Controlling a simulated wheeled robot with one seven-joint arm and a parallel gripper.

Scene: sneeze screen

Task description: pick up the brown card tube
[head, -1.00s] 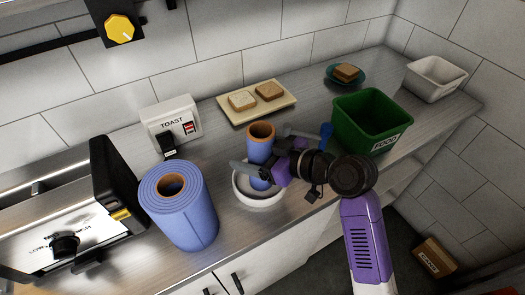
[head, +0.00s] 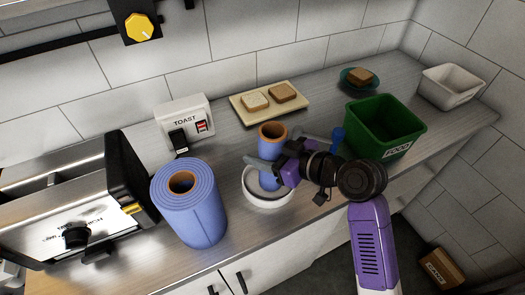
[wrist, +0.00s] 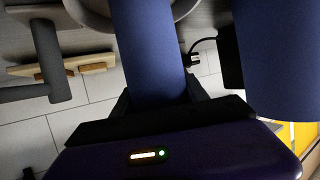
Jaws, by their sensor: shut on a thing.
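A brown card tube (head: 272,131) shows as a brown rim at the top of a slim blue cylinder (head: 269,147), which looks like a thin layer around it. The cylinder is nearly upright over a white bowl (head: 268,201); whether its lower end touches the bowl is hidden. My gripper (head: 270,170) comes from the right and is shut on this cylinder. In the wrist view the blue cylinder (wrist: 150,50) fills the space between the fingers. A thick blue roll (head: 195,215) with a brown core stands apart to the left.
A green food bin (head: 384,128) stands right of my gripper, with a white tub (head: 451,86) beyond. A toast board (head: 270,103) and a toast switch box (head: 184,118) are behind. A toaster (head: 75,210) is far left. A blue-ended grey bar (head: 337,138) lies close behind my gripper.

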